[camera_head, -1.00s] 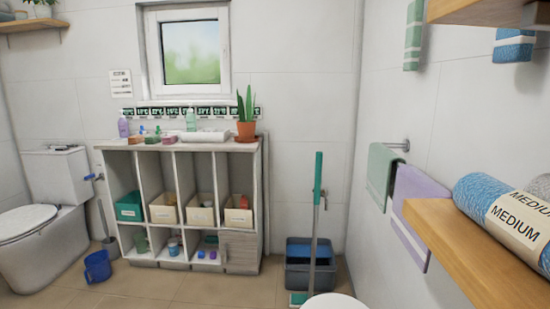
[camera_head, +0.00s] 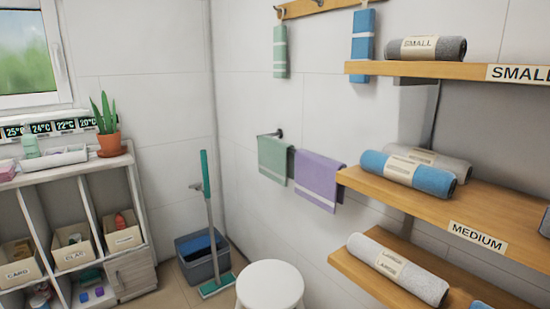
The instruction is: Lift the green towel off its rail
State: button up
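A green towel (camera_head: 273,158) hangs folded over a dark rail (camera_head: 268,134) on the right-hand wall, left of a purple towel (camera_head: 318,178) that hangs beside it. A smaller green towel with white stripes (camera_head: 280,52) hangs from a wooden peg board higher on the same wall. My gripper is not in this view, and nothing touches the hanging towels.
A round white stool (camera_head: 270,287) stands below the towels. A grey-blue bucket (camera_head: 203,257) and a green-handled mop (camera_head: 210,222) stand in the corner. Wooden shelves with rolled towels (camera_head: 408,172) jut out at right. A cubby cabinet (camera_head: 92,205) is at left.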

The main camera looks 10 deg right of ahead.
aim_at(276, 163)
jog(key=i+j+z, duration=0.35)
jog(key=i+j, duration=1.6)
jog(key=j, duration=0.15)
